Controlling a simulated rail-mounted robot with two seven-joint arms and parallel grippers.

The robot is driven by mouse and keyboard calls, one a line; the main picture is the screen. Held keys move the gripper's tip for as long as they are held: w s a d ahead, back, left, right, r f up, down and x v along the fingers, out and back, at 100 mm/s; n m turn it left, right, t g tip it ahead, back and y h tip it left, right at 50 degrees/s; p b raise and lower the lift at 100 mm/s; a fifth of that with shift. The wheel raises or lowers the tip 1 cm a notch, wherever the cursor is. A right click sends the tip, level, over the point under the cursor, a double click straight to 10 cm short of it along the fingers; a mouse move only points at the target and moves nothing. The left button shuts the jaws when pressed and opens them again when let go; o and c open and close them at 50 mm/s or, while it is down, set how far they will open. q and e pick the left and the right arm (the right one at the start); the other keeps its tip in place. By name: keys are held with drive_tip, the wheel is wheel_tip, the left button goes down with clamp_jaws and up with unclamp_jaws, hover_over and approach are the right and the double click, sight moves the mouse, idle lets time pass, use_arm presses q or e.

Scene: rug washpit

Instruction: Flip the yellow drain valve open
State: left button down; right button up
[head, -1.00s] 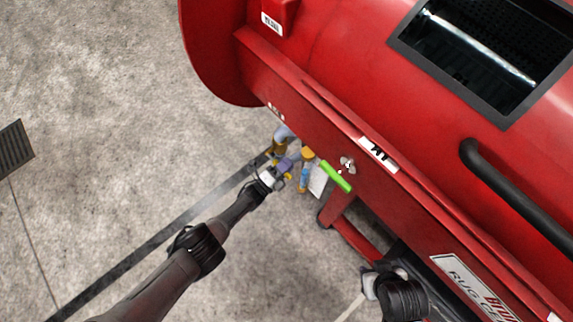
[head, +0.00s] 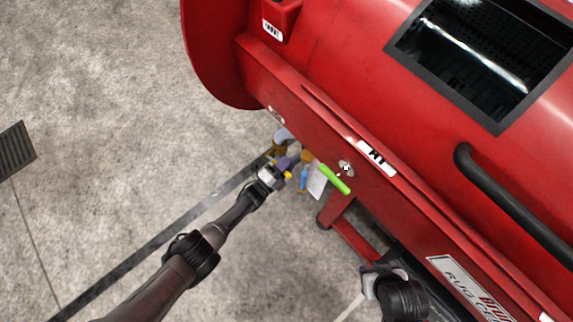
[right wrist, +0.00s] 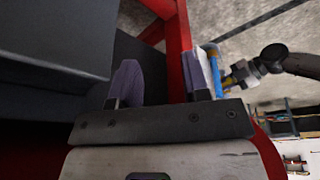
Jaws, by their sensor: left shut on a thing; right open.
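The yellow drain valve's handle (head: 289,175) shows as a small yellow patch at my left gripper (head: 284,164), under the red drum machine's lower edge. The purple fingers are shut on it and hide most of it. In the right wrist view, my left gripper (right wrist: 238,76) reaches in from the right, beside blue and yellow parts; the grip itself is too small to make out. My right gripper (right wrist: 163,82) is open, its two purple fingers apart with nothing held between them. In the head view its fingers are hidden at the lower right.
The red machine (head: 330,60) fills the upper right. Beside my left gripper are a blue-and-brass fitting (head: 304,177), a white tag (head: 317,186) and a bright green bar (head: 335,179). A red leg (head: 352,236) stands below. The concrete floor (head: 110,110) at left is clear.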

use_arm(q)
drive_tip(key=shift+w+a+r+n+t+y+p, duration=0.15)
drive_tip(key=shift+r+n+y+p, duration=0.25)
drive_tip(key=shift+n, duration=0.45)
drive_tip(key=shift+w+a+r+n+t+y+p, duration=0.1)
drive_tip(key=shift+w+a+r+n+p, duration=0.1)
drive_tip(key=shift+r+n, duration=0.55)
drive_tip(key=shift+w+a+r+n+t+y+p, duration=0.15)
drive_tip(key=shift+r+n+y+p, duration=0.15)
drive_tip(key=shift+n, duration=0.7)
drive_tip(key=c, duration=1)
unclamp_jaws()
drive_tip(key=shift+a, duration=0.1)
